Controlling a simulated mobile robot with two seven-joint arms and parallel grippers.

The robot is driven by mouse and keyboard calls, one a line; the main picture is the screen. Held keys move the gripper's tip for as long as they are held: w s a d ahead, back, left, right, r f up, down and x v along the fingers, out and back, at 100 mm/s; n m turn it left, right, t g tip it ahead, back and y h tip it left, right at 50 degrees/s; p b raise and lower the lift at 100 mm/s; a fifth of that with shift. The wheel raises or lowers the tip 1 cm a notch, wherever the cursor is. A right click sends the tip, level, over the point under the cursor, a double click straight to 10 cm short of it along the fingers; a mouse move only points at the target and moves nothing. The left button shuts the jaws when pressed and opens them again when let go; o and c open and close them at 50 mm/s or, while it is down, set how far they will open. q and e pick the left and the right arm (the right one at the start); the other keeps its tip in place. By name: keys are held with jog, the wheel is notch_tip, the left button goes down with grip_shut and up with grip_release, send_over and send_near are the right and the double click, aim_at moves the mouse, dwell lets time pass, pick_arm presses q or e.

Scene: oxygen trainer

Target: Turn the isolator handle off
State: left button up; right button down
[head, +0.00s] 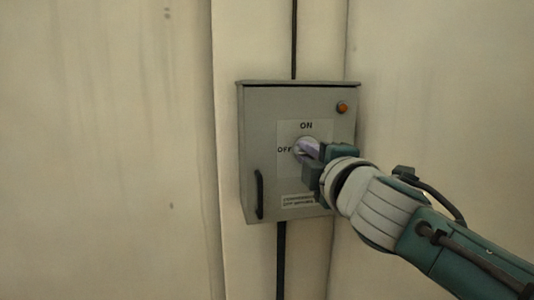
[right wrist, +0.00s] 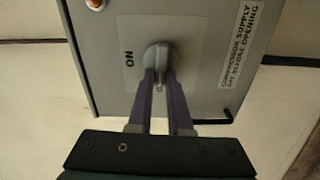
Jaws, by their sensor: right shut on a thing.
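The isolator handle (head: 301,146) is a pale round knob on the front of a grey wall box (head: 265,115). "ON" is printed above it and "OFF" to its left. My right gripper (head: 318,155) reaches in from the lower right and is shut on the handle. In the right wrist view the two fingers of the gripper (right wrist: 160,85) lie on either side of the handle (right wrist: 158,54), with "ON" to its left. The fingers partly hide the handle, so I cannot tell exactly which mark it points to. My left gripper is not in view.
An orange lamp (head: 342,107) is at the box's upper right. A black door pull (head: 259,194) is at its lower left, and a small label (head: 298,200) is below the handle. A dark conduit (head: 294,40) runs above and below the box. The wall to the left is bare.

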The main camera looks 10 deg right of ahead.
jog(key=shift+n, duration=0.5)
jog(key=c, duration=0.8)
grip_release()
jog(key=shift+c, duration=0.2)
jog(key=s+p, duration=0.3)
jog(key=s, duration=0.7)
jog(key=shift+d, duration=0.15)
